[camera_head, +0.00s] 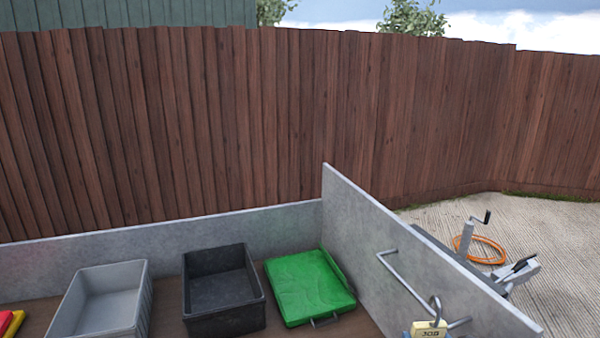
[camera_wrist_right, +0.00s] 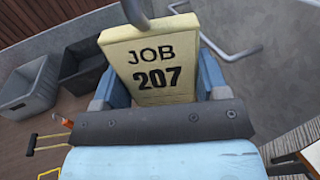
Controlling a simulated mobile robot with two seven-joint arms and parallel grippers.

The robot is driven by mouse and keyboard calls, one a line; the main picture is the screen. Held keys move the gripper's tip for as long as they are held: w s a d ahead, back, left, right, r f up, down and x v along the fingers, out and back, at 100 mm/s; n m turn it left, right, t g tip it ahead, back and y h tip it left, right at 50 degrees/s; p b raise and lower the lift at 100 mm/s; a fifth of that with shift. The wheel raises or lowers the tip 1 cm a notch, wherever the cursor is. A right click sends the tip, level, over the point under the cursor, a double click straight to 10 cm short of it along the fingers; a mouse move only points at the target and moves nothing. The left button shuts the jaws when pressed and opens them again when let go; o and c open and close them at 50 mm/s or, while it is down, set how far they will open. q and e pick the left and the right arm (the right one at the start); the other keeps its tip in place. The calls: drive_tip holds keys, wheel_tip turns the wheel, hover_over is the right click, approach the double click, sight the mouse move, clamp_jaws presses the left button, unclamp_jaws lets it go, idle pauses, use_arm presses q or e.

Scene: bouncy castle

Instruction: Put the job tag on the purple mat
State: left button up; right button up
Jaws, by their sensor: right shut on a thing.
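The job tag (camera_head: 430,328) is a pale yellow block with a grey shackle on top, at the bottom edge of the head view. In the right wrist view its face (camera_wrist_right: 157,68) reads JOB 207. My right gripper (camera_wrist_right: 158,88) is shut on it, with a blue finger on each side. The tag is close to a grey metal rail (camera_head: 405,280) on the side panel. I cannot tell whether the shackle is around the rail. No purple mat shows in either view. My left gripper is not in view.
A grey crate (camera_head: 146,297), a black crate (camera_head: 256,290) and a green flat case (camera_head: 310,285) stand on the brown bed. A grey side panel (camera_head: 350,215) rises on the right. Beyond it are a crank-handled metal fitting (camera_head: 467,235) and an orange hose (camera_head: 497,250).

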sight(440, 307)
drive_tip(key=s+r+p, duration=0.1)
drive_tip(key=r+p, duration=0.2)
drive_tip(key=s+r+p, duration=0.2)
drive_tip(key=r+p, duration=0.1)
drive_tip(key=s+r+p, duration=0.2)
drive_tip(key=r+p, duration=0.1)
drive_tip(key=shift+r, duration=0.35)
drive_tip(key=shift+s+r+p, duration=0.15)
drive_tip(key=shift+r+p, duration=0.15)
drive_tip(key=shift+p, duration=0.3)
drive_tip(key=shift+s+r+p, duration=0.2)
drive_tip(key=shift+r+p, duration=0.05)
drive_tip(key=shift+p, duration=0.05)
drive_tip(key=shift+a, duration=0.1)
